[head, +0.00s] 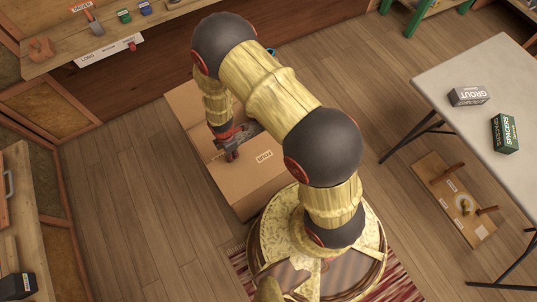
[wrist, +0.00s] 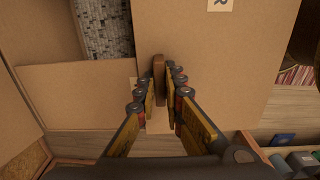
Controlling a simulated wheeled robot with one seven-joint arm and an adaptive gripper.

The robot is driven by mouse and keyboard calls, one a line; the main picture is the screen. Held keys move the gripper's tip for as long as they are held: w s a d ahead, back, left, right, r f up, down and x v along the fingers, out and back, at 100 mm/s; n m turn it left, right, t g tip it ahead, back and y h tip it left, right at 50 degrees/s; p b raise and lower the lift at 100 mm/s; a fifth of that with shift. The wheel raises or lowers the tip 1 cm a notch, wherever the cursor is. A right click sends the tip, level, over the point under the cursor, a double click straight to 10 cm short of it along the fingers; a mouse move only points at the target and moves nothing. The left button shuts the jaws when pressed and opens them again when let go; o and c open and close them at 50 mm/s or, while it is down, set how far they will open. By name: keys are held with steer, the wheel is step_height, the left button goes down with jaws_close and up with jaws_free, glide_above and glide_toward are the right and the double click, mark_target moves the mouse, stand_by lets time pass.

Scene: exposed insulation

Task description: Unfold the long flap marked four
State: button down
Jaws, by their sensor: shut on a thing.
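A large cardboard box (head: 187,105) stands on the floor in front of me. Its flap marked FOUR (head: 273,178) faces up on the right side in the head view, the label reading upside down. In the wrist view the flap (wrist: 205,60) fills the middle and right, with only the label's end letter showing at the top. A brown tab (wrist: 159,68) stands at the flap's edge. My gripper (wrist: 161,84) is shut on this tab. In the head view my gripper (head: 230,152) is at the flap's left edge, and my arm hides part of the box.
Grey speckled material (wrist: 106,28) shows inside the box opening. A wooden bench (head: 60,55) runs along the back left. Floor left of the box is clear.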

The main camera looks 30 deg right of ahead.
steer(key=shift+r, duration=0.1)
steer(key=shift+s+r+t+b, duration=0.25)
steer(key=shift+r+t+b, duration=0.2)
steer(key=shift+r+t, duration=0.35)
steer(key=shift+r, duration=0.1)
steer(key=shift+s+r+t+b, duration=0.15)
steer(key=shift+r+t+b, duration=0.45)
steer(key=shift+b, duration=2)
steer(key=shift+s+r+b, duration=0.1)
steer(key=shift+r+b, duration=0.25)
steer(key=shift+r, duration=0.05)
steer(key=shift+s+r+t+b, duration=0.3)
steer(key=shift+r+b, duration=0.25)
steer(key=shift+s+r+b, duration=0.2)
steer(key=shift+r+b, duration=0.1)
steer(key=shift+t, duration=0.3)
